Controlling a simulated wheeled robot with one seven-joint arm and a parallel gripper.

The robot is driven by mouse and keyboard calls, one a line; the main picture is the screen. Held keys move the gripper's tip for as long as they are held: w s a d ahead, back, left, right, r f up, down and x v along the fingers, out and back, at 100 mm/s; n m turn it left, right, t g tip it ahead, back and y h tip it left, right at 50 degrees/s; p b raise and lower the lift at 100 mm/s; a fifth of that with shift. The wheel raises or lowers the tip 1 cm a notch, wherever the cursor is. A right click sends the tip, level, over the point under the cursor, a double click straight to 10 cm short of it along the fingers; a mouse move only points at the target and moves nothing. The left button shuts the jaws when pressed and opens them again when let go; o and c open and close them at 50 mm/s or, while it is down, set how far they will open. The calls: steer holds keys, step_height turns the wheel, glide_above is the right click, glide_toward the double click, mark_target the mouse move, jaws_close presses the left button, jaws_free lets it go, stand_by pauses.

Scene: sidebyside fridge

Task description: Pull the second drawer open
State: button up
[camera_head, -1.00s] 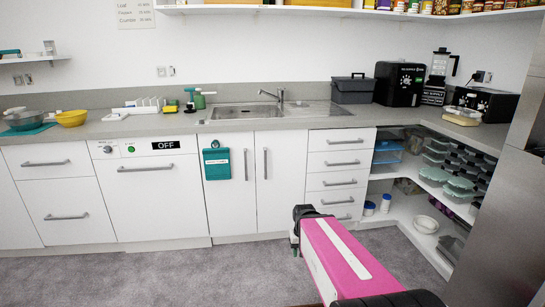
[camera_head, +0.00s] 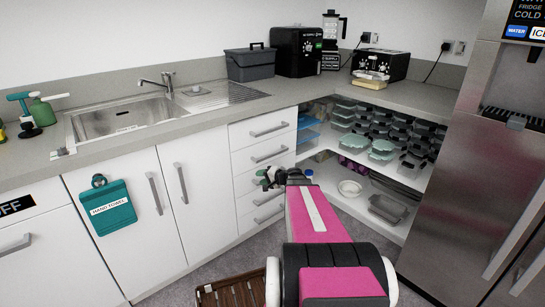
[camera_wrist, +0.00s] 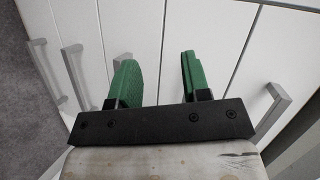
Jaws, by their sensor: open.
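The second drawer (camera_head: 240,162) is in a white stack of drawers right of the sink cupboard, counting from the top. It looks closed, with a grey bar handle (camera_head: 269,154) across its front. My gripper (camera_head: 266,178) shows in front of the stack, just below that handle in the picture, and partly covers the lower drawers. In the wrist view my gripper (camera_wrist: 156,62) has two green fingers spread apart with nothing between them. White fronts fill that view, with grey handles to the left (camera_wrist: 76,75) and right (camera_wrist: 274,106) of the fingers. I cannot tell there which handle is the second drawer's.
Open corner shelves (camera_head: 345,205) with several containers lie right of the drawers. A steel fridge (camera_head: 455,175) stands close on the right. A brown slatted thing (camera_head: 230,290) lies on the floor. A teal hand towel holder (camera_head: 109,207) hangs on the cupboard at left.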

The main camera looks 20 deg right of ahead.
mark_target(273, 155)
steer(key=w+d+r+m+t+h, duration=0.1)
steer(key=w+d+m+t+h, duration=0.15)
steer(key=d, duration=0.45)
steer(key=w+d+r+m+t+h, duration=0.1)
steer(key=w+d+m+t, duration=0.2)
steer(key=d, duration=0.4)
steer(key=shift+t+y, duration=0.25)
steer(key=shift+t, duration=0.1)
steer(key=x, duration=0.9)
steer(key=shift+w+a+r, duration=0.15)
steer(key=shift+a+r, duration=0.05)
steer(key=shift+a, duration=0.05)
jaws_close()
